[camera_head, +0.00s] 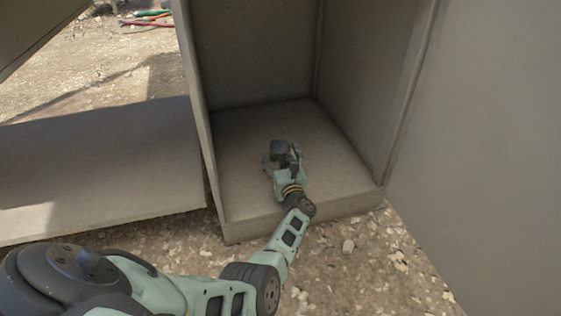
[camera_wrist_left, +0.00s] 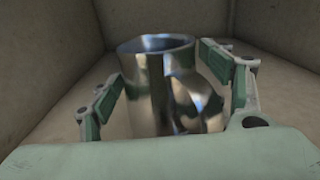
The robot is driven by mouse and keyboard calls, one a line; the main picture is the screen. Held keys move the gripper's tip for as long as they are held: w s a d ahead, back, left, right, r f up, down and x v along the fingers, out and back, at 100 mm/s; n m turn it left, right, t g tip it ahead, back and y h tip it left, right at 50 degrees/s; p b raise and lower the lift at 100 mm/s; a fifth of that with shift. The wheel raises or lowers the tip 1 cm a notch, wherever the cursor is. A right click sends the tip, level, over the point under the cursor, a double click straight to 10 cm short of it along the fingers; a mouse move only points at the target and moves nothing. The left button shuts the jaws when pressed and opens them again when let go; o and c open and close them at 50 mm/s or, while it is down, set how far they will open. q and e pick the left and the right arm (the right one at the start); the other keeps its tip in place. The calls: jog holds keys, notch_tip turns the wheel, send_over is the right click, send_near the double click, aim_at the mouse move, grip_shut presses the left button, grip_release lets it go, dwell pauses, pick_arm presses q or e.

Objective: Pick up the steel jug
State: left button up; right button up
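The steel jug (camera_wrist_left: 165,85) stands upright in the middle of the left wrist view, shiny and reflective, its round rim at the top. My left gripper (camera_wrist_left: 170,78) has its two fingers spread, one on each side of the jug. The left finger shows a gap to the jug; the right finger is close to its side, and I cannot tell if it touches. In the head view my left gripper (camera_head: 284,152) reaches into an open box, and the jug there is mostly hidden by it. My right gripper is in neither view.
The open box has a bare floor (camera_head: 240,140), tall side walls and a low front lip (camera_head: 300,218). A flat panel (camera_head: 100,165) lies to the left. A large grey panel (camera_head: 490,130) stands at the right. Gravel (camera_head: 350,270) covers the ground.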

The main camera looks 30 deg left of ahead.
aim_at(278, 141)
pick_arm(q)
jog(key=c, duration=1.1)
jog(key=shift+r, duration=0.25)
jog(key=shift+r+p, duration=0.2)
jog(key=shift+p, duration=0.1)
jog(key=shift+c, duration=0.9)
notch_tip(278, 141, up, 3)
jog(key=p, duration=0.2)
jog(key=shift+p, duration=0.3)
jog(key=shift+w+d+r, duration=0.15)
jog(key=shift+r, duration=0.25)
jog(key=w+d+r, duration=0.6)
jog(key=w+d, duration=0.1)
jog(key=d, duration=0.1)
jog(key=shift+w+d+r, duration=0.2)
jog(key=shift+w, duration=0.05)
dwell(0.3)
